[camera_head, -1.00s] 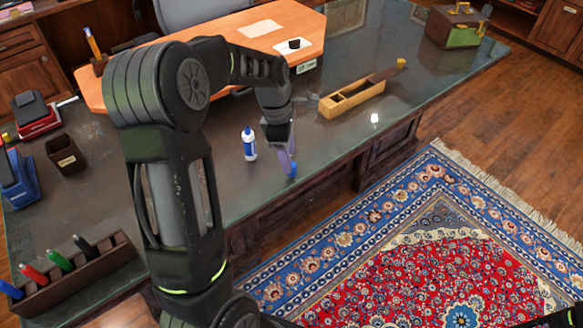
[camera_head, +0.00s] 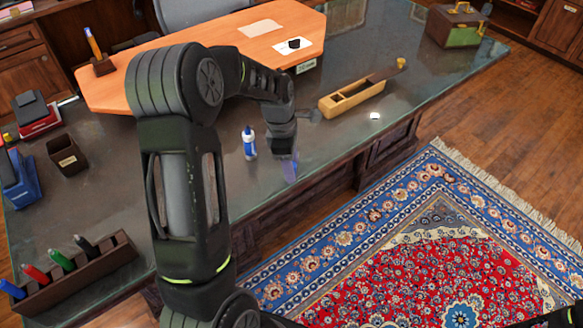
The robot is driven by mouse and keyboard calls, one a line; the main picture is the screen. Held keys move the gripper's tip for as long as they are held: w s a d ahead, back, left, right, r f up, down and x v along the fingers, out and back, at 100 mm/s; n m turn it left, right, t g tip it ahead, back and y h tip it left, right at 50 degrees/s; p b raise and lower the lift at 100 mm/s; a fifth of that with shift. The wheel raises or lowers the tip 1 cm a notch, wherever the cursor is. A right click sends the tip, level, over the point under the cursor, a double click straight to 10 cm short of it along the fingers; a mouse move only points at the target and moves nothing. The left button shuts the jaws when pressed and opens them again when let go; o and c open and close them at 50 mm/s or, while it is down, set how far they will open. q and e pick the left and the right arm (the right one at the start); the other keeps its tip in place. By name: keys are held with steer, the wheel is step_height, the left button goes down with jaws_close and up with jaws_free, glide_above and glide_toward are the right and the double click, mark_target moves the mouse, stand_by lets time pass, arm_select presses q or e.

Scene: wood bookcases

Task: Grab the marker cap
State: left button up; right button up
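My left arm comes in from the left over the dark glass-topped desk (camera_head: 210,185), and my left gripper (camera_head: 287,158) points down near its front edge. A faint blue-violet patch shows at the gripper's tip; I cannot tell whether it is a blue cap, the fingers or a reflection. The fingers are too small and blurred to tell if they are open. A small white piece (camera_head: 375,116) lies on the desk to the right, apart from the gripper; I cannot tell whether it is the marker cap. My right gripper is out of view.
A blue-and-white bottle (camera_head: 249,142) stands just left of the gripper. A long wooden box (camera_head: 352,98) lies to its right. A marker rack (camera_head: 75,272) holds several markers at lower left. An orange board (camera_head: 220,45) lies behind.

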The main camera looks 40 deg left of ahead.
arm_select(q)
jaws_close()
stand_by(0.4)
steer(key=shift+r, duration=0.1)
step_height(320, 180, up, 10)
steer(key=shift+f, duration=0.1)
stand_by(0.5)
stand_by(0.4)
